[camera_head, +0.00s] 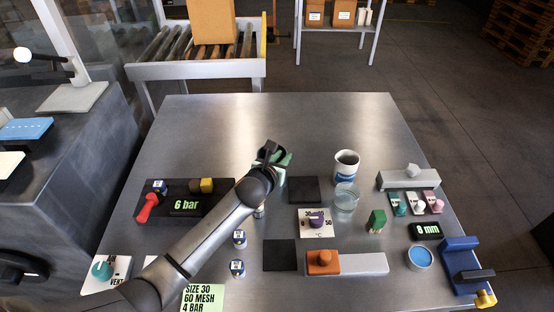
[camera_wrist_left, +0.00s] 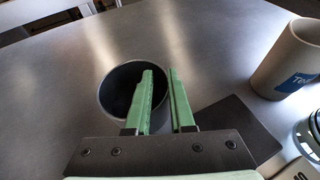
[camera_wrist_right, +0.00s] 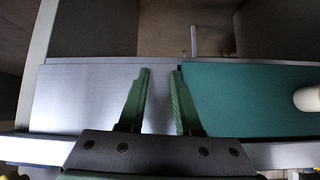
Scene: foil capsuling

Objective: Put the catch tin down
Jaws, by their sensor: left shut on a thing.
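The catch tin (camera_wrist_left: 112,98) is a dark grey, round, open-topped cup in the left wrist view. My left gripper (camera_wrist_left: 160,75) is shut on its right wall, one green finger inside the tin and the other outside. In the head view the left gripper (camera_head: 275,155) is over the middle of the table, and the arm and gripper largely hide the tin. I cannot tell whether the tin's base touches the table. My right gripper (camera_wrist_right: 160,75) shows only in its wrist view, fingers apart with nothing between them.
A dark square pad (camera_head: 304,190) lies just right of my left gripper, with another dark pad (camera_head: 279,254) nearer. A white mug (camera_head: 346,165) and a glass jar (camera_head: 344,201) stand to the right. A black panel (camera_head: 186,205) lies left. The table's far part (camera_head: 280,115) is clear.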

